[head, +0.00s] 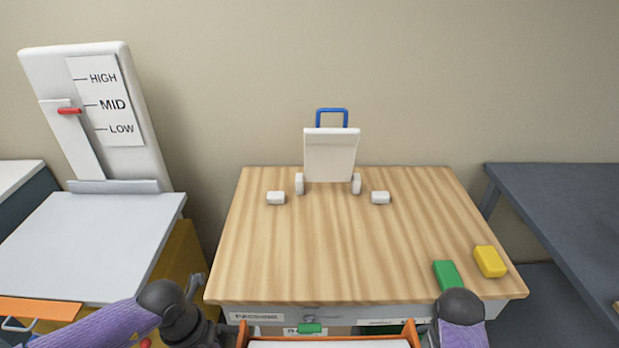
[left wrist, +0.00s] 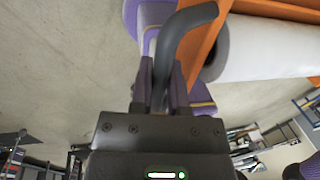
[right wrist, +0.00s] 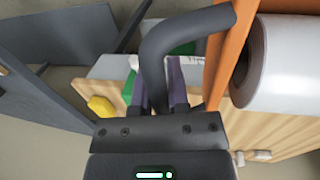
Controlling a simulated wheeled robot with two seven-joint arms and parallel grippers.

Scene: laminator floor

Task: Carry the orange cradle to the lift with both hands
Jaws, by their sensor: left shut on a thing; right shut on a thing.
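The orange cradle (head: 411,333) shows at the bottom middle of the head view, with a white roll lying in it. Its orange end pieces also show in the left wrist view (left wrist: 203,40) and the right wrist view (right wrist: 230,55). My left gripper (left wrist: 165,95) is shut on a dark curved handle at one end of the cradle. My right gripper (right wrist: 160,95) is shut on the matching handle at the other end. A stand at the left, likely the lift (head: 90,245), has a pale flat platform and a HIGH, MID, LOW scale. Its red pointer is near MID.
A wooden-topped table (head: 330,250) stands ahead, bearing a white upright piece (head: 330,155) with a blue handle, two small white blocks, a green block (head: 447,275) and a yellow block (head: 490,262). A dark grey table (head: 570,200) stands at the right. The platform top looks clear.

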